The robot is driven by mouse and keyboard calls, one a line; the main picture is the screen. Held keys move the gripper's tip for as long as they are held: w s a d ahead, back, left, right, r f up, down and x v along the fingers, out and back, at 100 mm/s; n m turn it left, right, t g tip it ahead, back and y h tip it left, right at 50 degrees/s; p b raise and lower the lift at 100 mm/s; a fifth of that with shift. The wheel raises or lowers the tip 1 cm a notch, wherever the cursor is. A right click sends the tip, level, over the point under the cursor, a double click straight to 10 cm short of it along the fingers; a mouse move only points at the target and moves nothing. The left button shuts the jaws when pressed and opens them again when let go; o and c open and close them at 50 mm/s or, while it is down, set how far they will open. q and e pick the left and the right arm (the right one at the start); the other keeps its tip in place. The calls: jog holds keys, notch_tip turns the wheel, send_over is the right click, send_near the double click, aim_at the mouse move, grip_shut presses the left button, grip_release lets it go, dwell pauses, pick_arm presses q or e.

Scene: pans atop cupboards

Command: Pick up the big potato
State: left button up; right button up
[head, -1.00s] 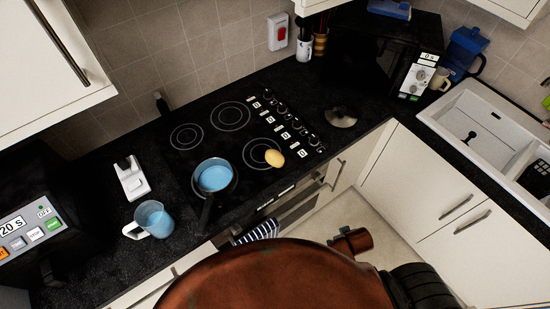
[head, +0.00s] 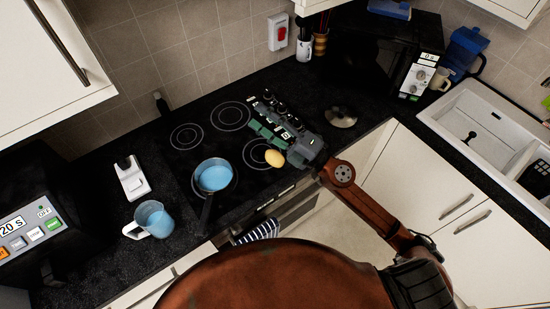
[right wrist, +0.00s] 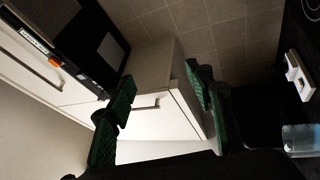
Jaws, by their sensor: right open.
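The yellow potato (head: 274,158) lies on the black hob, on the front right burner ring. My right gripper (head: 264,120) is over the right side of the hob, just behind and to the right of the potato in the head view. Its green fingers stand apart and nothing is between them. In the right wrist view the open fingers (right wrist: 160,88) frame white cupboards, and I do not see the potato there. I cannot tell how high the gripper is above the hob. My left gripper is not in view.
A jug (head: 153,219) and a white device (head: 131,178) are on the left counter. A lid (head: 341,117) lies right of the hob. A microwave (head: 390,60) stands behind it.

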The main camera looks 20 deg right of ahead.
jog(key=s+a+f+n+g+y, duration=0.2)
jog(key=a+f+n+g, duration=0.1)
jog(key=a+n+g, duration=0.25)
jog(key=n+g+h, duration=0.6)
jog(key=h, duration=0.6)
send_near(278, 155)
notch_tip(278, 155, down, 2)
jog(key=a, duration=0.2)
jog(key=shift+w+d+p+x, duration=0.1)
jog(key=shift+d+p+x, duration=0.1)
jog(key=shift+x, duration=1.15)
jog(key=shift+w+d+p+x, duration=0.1)
jog(key=shift+d+p+x, duration=0.05)
jog(key=shift+x, duration=1.2)
jog(key=shift+w+d+p+x, duration=0.1)
jog(key=shift+d+p+x, duration=0.1)
jog(key=shift+x, duration=1.1)
jog(key=c, duration=1)
jog(key=shift+c, duration=0.2)
